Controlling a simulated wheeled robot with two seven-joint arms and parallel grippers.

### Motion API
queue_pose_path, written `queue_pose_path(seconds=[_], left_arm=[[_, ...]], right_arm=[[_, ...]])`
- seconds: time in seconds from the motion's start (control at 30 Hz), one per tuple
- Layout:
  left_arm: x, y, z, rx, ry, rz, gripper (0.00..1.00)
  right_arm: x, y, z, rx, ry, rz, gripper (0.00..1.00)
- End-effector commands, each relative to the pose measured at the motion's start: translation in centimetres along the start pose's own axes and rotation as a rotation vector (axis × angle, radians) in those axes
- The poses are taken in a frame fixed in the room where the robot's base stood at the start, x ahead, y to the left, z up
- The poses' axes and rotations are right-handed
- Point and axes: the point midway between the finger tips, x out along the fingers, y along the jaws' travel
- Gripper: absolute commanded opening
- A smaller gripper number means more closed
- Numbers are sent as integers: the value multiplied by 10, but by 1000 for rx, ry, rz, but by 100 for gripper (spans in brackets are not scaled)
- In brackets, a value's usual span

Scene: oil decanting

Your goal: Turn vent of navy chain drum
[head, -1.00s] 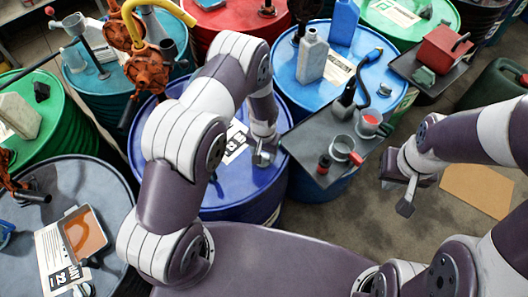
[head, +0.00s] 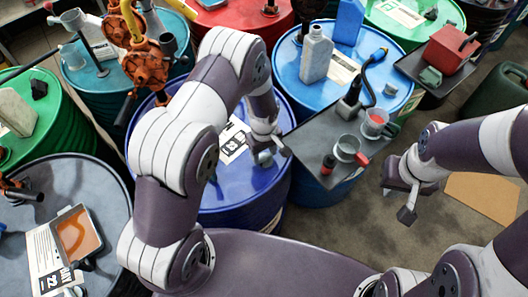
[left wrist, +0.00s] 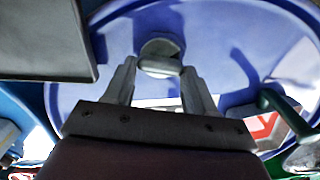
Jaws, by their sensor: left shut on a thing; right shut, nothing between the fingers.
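The navy drum (head: 212,205) stands in the middle of the head view, with a white label on its top. Its vent, a small grey cap (head: 265,158), is near the right side of the lid. It also shows between the fingertips in the left wrist view (left wrist: 160,50). My left gripper (head: 268,143) is over the lid and shut on this vent, with a finger on either side. The arm hides part of the lid. My right gripper (head: 402,200) is shut and empty, above the floor at the right.
A grey tray (head: 312,140) with cups and a red-capped item is close right of the vent. A light blue drum (head: 285,80) with bottles stands behind. An orange pump (head: 152,68) is at the back left. Open floor lies under my right gripper.

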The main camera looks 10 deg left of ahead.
Motion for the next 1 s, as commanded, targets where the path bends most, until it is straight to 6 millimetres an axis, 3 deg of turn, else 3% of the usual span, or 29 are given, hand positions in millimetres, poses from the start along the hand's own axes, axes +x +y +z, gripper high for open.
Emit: queue_pose_path(seconds=[0.5,1.0], left_arm=[[1,-2,2,-380,-2,-4,25],[0,-2,2,-491,-2,-3,25]], right_arm=[[11,0,1,0,0,0,0],[13,0,2,0,0,0,0]])
